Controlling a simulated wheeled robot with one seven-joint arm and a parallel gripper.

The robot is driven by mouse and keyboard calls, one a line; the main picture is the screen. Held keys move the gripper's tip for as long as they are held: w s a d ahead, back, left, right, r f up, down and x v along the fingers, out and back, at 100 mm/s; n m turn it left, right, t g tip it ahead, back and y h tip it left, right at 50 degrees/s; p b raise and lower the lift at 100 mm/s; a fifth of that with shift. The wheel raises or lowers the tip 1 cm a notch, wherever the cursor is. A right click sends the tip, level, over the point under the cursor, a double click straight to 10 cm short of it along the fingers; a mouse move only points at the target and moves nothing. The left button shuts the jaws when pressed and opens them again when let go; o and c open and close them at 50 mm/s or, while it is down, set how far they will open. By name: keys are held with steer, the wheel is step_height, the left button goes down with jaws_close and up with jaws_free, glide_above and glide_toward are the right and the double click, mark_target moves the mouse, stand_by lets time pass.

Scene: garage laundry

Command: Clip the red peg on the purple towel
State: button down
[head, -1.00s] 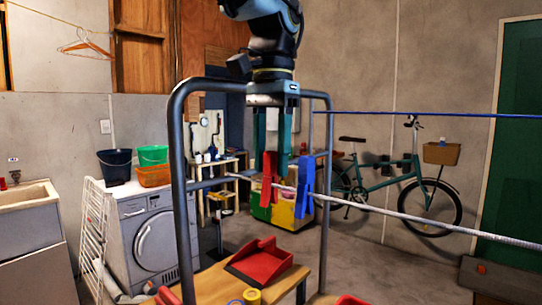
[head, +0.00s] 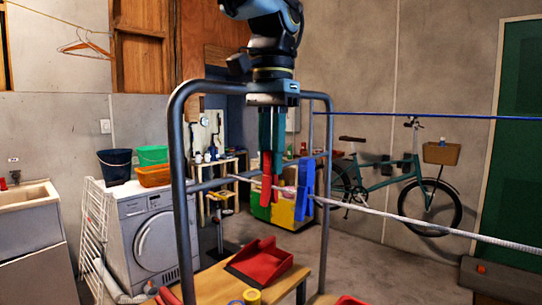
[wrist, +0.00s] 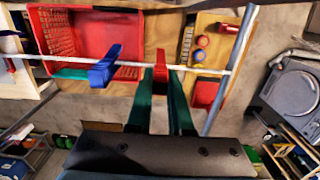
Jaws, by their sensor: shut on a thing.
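The red peg (head: 267,182) hangs on the white line (head: 420,224), just inside the metal frame. My gripper (head: 271,152) points straight down from above, shut on the red peg's upper part. In the wrist view the red peg (wrist: 160,67) sits between the two green fingers and its far end lies at the line. A blue peg (head: 305,186) is on the same line, just right of my gripper and close to the fingers. I see no purple towel in either current view.
A metal frame (head: 178,150) rises around my gripper. A second, blue line (head: 430,115) runs higher up on the right. Below are a wooden table (head: 212,283) with a red dustpan (head: 262,263) and, in the wrist view, a red basket (wrist: 50,38).

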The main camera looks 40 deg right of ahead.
steer(key=shift+r+p, duration=2.15)
steer(key=shift+r, duration=0.45)
